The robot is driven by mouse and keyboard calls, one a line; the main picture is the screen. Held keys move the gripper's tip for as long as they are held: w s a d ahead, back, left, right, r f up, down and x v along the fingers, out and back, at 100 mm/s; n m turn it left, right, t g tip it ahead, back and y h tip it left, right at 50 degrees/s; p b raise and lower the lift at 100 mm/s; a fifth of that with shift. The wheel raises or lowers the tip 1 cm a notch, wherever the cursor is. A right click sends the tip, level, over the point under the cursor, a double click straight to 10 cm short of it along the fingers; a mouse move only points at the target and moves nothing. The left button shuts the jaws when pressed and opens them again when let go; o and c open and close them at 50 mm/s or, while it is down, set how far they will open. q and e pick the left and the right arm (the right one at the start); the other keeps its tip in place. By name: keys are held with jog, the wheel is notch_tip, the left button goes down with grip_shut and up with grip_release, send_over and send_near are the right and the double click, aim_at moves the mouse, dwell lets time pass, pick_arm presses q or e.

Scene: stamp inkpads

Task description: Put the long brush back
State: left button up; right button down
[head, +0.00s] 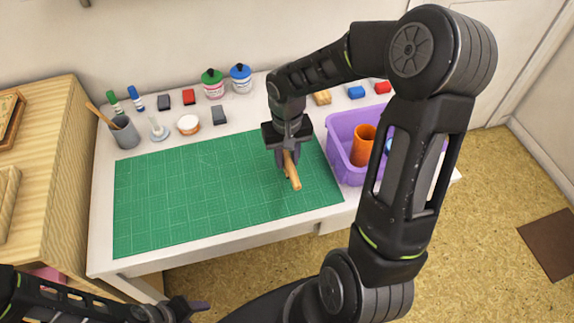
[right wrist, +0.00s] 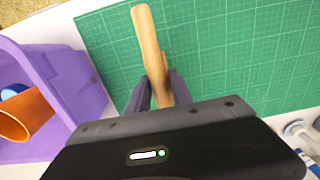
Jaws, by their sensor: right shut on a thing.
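My right gripper (head: 287,162) is shut on a light wooden piece with a long handle (head: 292,177), which I take for the long brush. It is over the right part of the green cutting mat (head: 180,200). In the right wrist view the handle (right wrist: 146,42) sticks out beyond the fingers (right wrist: 157,88); its other end is hidden by the gripper. A grey cup (head: 124,134) at the table's back left holds a thin wooden stick (head: 97,112). My left gripper (head: 187,307) is low at the front, off the table; its jaws are unclear.
A purple bin (head: 345,170) with an orange cup (head: 362,145) stands right of the mat. Along the back are ink bottles (head: 212,87), inkpads (head: 189,97) and a round white-and-orange jar (head: 188,125). A wooden cabinet (head: 50,150) borders the left. Most of the mat is clear.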

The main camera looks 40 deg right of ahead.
aim_at(287, 166)
jog(key=shift+f, duration=1.85)
jog(key=shift+f, duration=0.15)
jog(key=c, duration=1.1)
grip_release()
jog(key=shift+c, duration=0.2)
notch_tip(287, 166, up, 12)
jog(key=shift+r, duration=0.2)
